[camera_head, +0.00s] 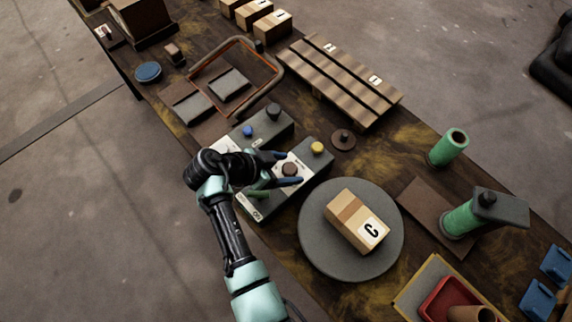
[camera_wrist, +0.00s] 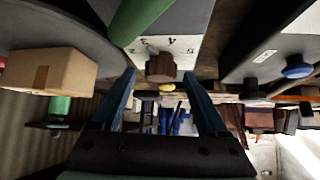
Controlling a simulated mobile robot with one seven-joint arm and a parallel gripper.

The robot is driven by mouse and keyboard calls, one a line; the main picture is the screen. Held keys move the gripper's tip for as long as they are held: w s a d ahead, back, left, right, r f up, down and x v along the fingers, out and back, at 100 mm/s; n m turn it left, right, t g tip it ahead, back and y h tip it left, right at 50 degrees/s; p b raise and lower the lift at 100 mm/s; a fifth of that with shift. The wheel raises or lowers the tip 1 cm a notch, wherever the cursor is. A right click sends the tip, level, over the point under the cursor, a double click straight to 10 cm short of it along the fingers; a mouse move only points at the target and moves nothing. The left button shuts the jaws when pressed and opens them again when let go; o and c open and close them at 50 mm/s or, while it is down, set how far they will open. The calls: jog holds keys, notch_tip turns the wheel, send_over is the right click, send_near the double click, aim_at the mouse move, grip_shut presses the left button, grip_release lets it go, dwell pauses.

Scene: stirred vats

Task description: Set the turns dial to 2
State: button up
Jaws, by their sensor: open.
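The turns dial is a round brown knob (camera_head: 289,169) on a white numbered plate on a grey control box (camera_head: 316,167). In the wrist view the knob (camera_wrist: 160,67) stands between my fingers, near their tips. Black figures show on the white plate (camera_wrist: 185,45) around it, one looking like an upside-down 4. I cannot tell which figure the knob points to. My gripper (camera_head: 283,169) is open, with one blue finger on each side of the knob. The fingers (camera_wrist: 159,76) do not visibly press on it. The head view shows the plate partly covered by my gripper.
A green lever (camera_head: 260,191) and a yellow button (camera_head: 317,148) sit close to the dial. A second grey box with a blue button (camera_head: 247,131) and dark knob (camera_head: 273,112) stands to the left. A round turntable (camera_head: 318,250) with a carton (camera_head: 357,222) lies right.

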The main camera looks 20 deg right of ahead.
grip_shut()
dwell(0.3)
jog(key=shift+r, duration=0.1)
jog(key=n+t+p, duration=0.2)
jog(key=n, duration=0.1)
jog(key=n+t+y, duration=0.1)
jog(key=shift+s+d+p, duration=0.1)
jog(key=shift+s+p, duration=0.15)
jog(key=shift+p, duration=0.15)
jog(key=shift+d+n+t+y+p, duration=0.1)
jog(key=shift+n+t+y+p, duration=0.55)
jog(key=shift+n, duration=0.55)
jog(key=shift+n+t+y+p, duration=0.55)
jog(key=shift+n+t+p, duration=0.15)
jog(key=shift+n, duration=0.5)
grip_release()
